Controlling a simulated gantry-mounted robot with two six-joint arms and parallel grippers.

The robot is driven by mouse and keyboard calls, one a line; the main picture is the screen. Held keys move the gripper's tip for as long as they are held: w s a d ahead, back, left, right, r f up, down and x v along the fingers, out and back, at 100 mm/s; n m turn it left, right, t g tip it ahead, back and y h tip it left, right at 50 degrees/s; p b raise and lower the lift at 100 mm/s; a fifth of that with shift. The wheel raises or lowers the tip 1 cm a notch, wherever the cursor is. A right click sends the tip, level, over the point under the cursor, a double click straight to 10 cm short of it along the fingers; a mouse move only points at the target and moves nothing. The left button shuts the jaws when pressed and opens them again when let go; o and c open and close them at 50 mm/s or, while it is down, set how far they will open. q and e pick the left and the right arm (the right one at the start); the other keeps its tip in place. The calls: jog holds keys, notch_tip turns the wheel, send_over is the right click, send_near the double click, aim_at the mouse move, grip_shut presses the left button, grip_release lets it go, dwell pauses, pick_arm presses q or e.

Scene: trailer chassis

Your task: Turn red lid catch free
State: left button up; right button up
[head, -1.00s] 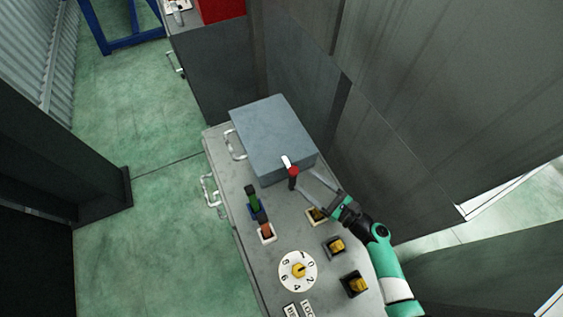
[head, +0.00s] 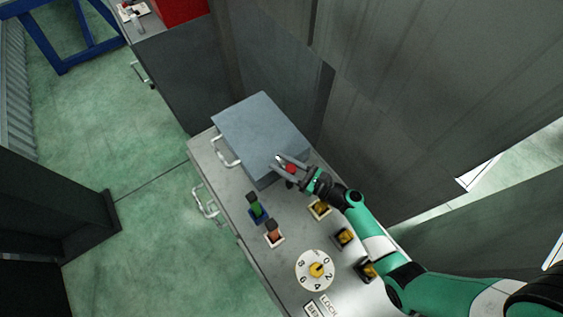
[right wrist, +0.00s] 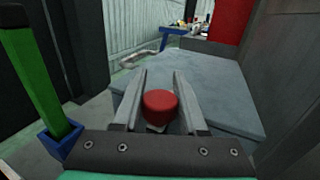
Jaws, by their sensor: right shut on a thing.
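The red lid catch (head: 290,168) sits at the front edge of the grey box lid (head: 262,128). My right gripper (head: 288,166) reaches it from the lower right, with one finger on each side of the catch. In the right wrist view the red catch (right wrist: 160,104) shows between the two fingers (right wrist: 160,100), and the grey lid (right wrist: 205,85) lies beyond it. The right gripper is shut on the catch. The lid lies flat and closed on the box. My left gripper is not in view.
A green lever (head: 254,203) and an orange-brown lever (head: 273,230) stand left of my right arm. Yellow switches (head: 343,237) and a numbered dial (head: 316,270) are on the panel. A tall grey wall (head: 400,110) rises at the right. Open green floor (head: 120,150) lies left.

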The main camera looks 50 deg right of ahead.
grip_shut()
dwell(1.0)
